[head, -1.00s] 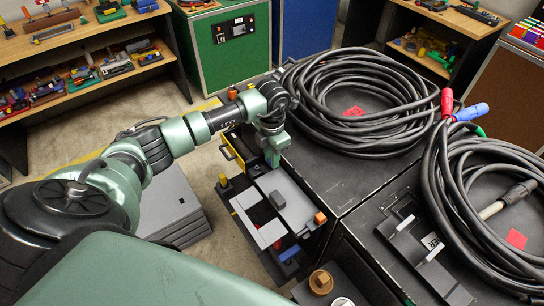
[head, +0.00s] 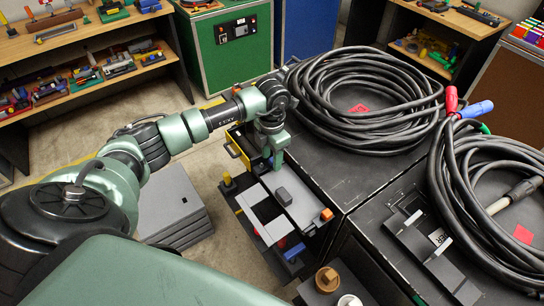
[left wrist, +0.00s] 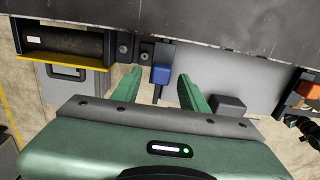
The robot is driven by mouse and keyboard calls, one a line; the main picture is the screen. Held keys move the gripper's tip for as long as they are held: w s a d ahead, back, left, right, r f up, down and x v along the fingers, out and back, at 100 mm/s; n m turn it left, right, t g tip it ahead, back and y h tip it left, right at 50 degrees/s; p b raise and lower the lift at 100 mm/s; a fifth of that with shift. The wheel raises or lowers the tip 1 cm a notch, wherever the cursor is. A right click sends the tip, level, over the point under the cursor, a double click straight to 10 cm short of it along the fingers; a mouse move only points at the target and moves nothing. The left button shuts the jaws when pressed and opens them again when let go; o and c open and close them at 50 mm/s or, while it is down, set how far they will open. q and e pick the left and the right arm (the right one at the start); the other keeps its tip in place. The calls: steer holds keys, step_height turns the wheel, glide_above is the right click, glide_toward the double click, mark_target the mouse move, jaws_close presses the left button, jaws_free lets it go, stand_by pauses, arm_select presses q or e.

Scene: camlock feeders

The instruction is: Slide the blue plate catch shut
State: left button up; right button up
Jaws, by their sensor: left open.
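The blue catch (left wrist: 161,75) shows in the left wrist view, a small block on a dark mount beside the grey plate (left wrist: 205,85). My left gripper (left wrist: 157,90) is open, with one green finger on each side of the blue catch in that view. I cannot tell whether either finger touches it. In the head view my left gripper (head: 275,157) is at the far end of the grey plate (head: 303,203), close to the black cabinet's side. The arm and gripper mostly hide the catch there. My right gripper is not in view.
An orange block (head: 326,214) sits at the plate's near end, and a dark knob (head: 283,195) stands on it. A yellow-edged tray (left wrist: 75,60) lies left of the catch. Black cable coils (head: 365,100) cover the cabinet top. Another blue block (head: 294,252) sits lower down.

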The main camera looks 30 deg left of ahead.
arm_select(q)
steer(key=shift+w+r+b, duration=0.1)
steer(key=shift+r+b, duration=0.25)
steer(key=shift+r, duration=0.2)
step_height(320, 180, up, 6)
steer(key=shift+f+b, duration=0.25)
steer(key=shift+b, duration=0.8)
steer(key=shift+r, duration=0.6)
